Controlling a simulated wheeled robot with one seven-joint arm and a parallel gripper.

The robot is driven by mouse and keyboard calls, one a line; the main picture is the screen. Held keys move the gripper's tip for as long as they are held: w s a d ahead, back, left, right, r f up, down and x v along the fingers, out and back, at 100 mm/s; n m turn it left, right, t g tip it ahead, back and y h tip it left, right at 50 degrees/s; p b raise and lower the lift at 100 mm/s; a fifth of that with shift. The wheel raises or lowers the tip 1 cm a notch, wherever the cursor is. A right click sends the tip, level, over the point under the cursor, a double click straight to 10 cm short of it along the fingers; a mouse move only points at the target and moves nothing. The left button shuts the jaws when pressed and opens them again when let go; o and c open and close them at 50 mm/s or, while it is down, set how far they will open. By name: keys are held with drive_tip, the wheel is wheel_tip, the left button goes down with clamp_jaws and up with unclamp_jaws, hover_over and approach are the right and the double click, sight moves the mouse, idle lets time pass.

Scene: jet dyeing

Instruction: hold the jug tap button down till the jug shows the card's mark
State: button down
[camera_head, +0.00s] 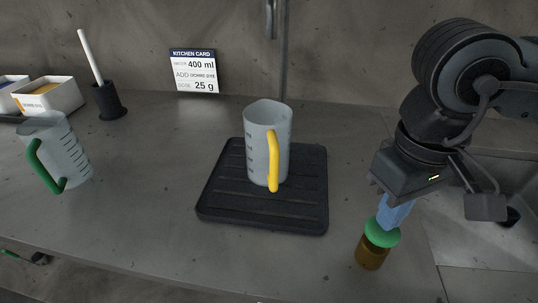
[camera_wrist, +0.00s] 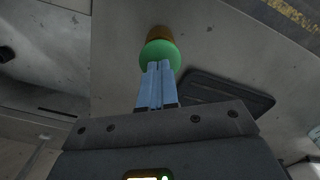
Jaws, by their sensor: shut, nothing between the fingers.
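A clear jug with a yellow handle (camera_head: 256,150) stands upright on a black ribbed drip tray (camera_head: 305,212), under a thin grey pipe (camera_head: 283,60). I cannot make out a liquid level in it. The kitchen card (camera_head: 194,71) at the back reads 400 ml and 25 g. A green button (camera_head: 382,233) on a brown base (camera_head: 372,254) sits on the counter right of the tray. My gripper (camera_head: 388,222) is shut and empty, pointing down, its blue fingertips at the button's top. In the wrist view the fingertips (camera_wrist: 158,68) overlap the green button (camera_wrist: 160,54); I cannot tell whether it is pressed.
A second clear jug with a green handle (camera_head: 70,155) stands at the left. Behind it are a black holder with a white stick (camera_head: 108,101) and white bins (camera_head: 50,97). A sink (camera_head: 480,235) lies at the right. The front counter is clear.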

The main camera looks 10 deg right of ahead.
drive_tip(key=shift+f+b, duration=1.2)
drive_tip(key=shift+b, duration=0.4)
drive_tip(key=shift+r, duration=0.1)
idle(2.5)
drive_tip(key=shift+r+p, duration=0.6)
drive_tip(key=shift+r, duration=0.85)
drive_tip(key=shift+r+p, duration=0.4)
drive_tip(key=shift+r, duration=1.7)
